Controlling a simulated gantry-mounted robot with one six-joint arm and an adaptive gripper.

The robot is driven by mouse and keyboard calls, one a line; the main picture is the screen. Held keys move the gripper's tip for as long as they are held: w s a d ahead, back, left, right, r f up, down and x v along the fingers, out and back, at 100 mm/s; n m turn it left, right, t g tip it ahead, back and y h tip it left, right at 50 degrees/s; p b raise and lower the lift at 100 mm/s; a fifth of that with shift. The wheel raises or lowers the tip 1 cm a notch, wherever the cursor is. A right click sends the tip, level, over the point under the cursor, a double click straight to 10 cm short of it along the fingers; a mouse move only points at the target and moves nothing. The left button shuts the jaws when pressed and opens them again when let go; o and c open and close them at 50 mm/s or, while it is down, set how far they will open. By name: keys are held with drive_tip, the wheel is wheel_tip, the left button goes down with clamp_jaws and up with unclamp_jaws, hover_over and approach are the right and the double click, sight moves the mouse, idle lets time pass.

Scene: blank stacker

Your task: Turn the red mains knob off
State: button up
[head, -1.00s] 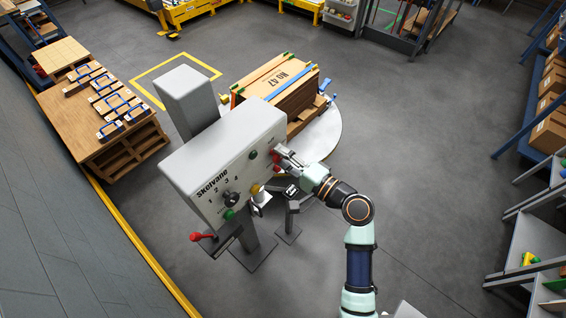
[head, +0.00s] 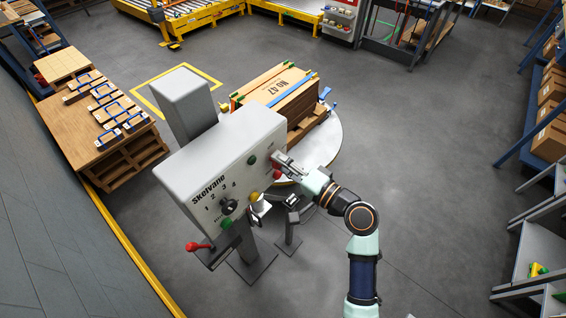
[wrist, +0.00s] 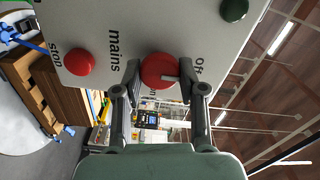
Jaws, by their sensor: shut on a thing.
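The red mains knob (wrist: 158,70) is on the light grey panel (wrist: 100,22), between the words "mains" and "off" in the wrist view. A small grey bar on its face extends toward the "off" side; the "on" label is partly hidden under the knob. My gripper (wrist: 159,77) has one finger on each side of the knob and is shut on it. In the head view my gripper (head: 277,158) reaches the right end of the Skelvane panel (head: 215,165), and its fingers hide most of the knob.
A red stop button (wrist: 80,62) and a green button (wrist: 233,9) sit near the knob. Floor to the right is clear.

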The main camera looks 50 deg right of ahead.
drive_tip(key=o, duration=1.1)
drive_tip(key=shift+o, duration=0.2)
drive_tip(key=s, duration=1.2)
drive_tip(key=shift+d, duration=0.3)
